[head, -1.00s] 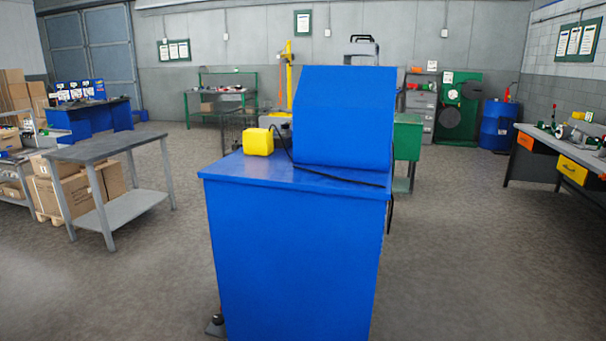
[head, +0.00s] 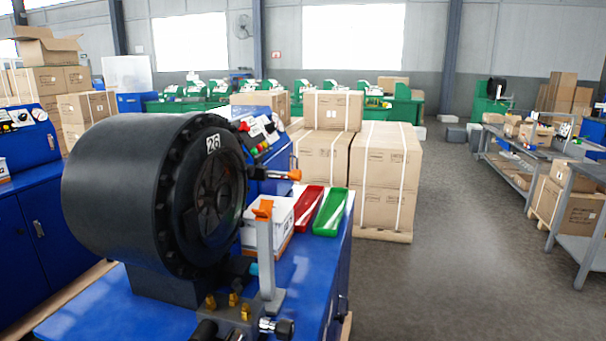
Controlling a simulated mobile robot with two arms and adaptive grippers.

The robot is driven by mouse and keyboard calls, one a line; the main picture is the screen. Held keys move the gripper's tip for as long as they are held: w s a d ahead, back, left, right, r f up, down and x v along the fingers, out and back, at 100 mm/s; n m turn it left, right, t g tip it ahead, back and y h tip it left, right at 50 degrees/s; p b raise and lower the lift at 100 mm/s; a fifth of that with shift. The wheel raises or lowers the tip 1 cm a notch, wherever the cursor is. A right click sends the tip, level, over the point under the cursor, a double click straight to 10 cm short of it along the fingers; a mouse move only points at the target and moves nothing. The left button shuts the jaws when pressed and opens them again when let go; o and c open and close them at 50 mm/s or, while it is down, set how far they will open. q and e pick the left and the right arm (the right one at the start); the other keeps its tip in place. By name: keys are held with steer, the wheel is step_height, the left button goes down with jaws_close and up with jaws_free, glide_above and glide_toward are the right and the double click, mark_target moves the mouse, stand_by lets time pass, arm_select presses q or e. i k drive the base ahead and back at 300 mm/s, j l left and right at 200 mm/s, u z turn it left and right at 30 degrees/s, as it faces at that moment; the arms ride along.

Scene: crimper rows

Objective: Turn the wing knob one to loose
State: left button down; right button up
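A black drum-shaped crimper head (head: 130,195) marked 26 stands on a blue bench (head: 305,285) at the left. Low in front of it, a dark block carries several small brass-yellow pieces, one at its left (head: 210,301) and one at its right (head: 245,312). They may be wing knobs, but they are too small to tell their turn, and I see no label naming knob one. A black round knob (head: 285,328) sits at the block's right side, near the lower edge. Neither of my grippers is in view.
A grey upright lever (head: 265,250) with an orange tip rises beside the block. Red (head: 305,207) and green (head: 329,212) trays and a white box (head: 262,235) lie behind it. Strapped cartons (head: 385,180) stand beyond. The floor (head: 465,240) at right is clear.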

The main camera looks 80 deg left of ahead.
mark_target(258, 160)
steer(key=u, duration=2.9)
steer(key=k, duration=0.8)
steer(key=k+u, duration=0.15)
steer(key=u, duration=0.25)
steer(key=k+u, duration=0.15)
steer(key=u, duration=0.25)
steer(key=k+j+u, duration=0.15)
steer(key=u, duration=0.25)
steer(key=l+u, duration=0.4)
steer(key=i+l+u, duration=0.1)
steer(key=l+u, duration=0.15)
steer(key=u, duration=0.15)
steer(key=l+u, duration=0.4)
steer(key=k+l, duration=0.1)
steer(key=l, duration=0.45)
steer(key=k+l, duration=0.1)
steer(key=l, duration=1.05)
steer(key=k+l, duration=0.15)
steer(key=l, duration=0.4)
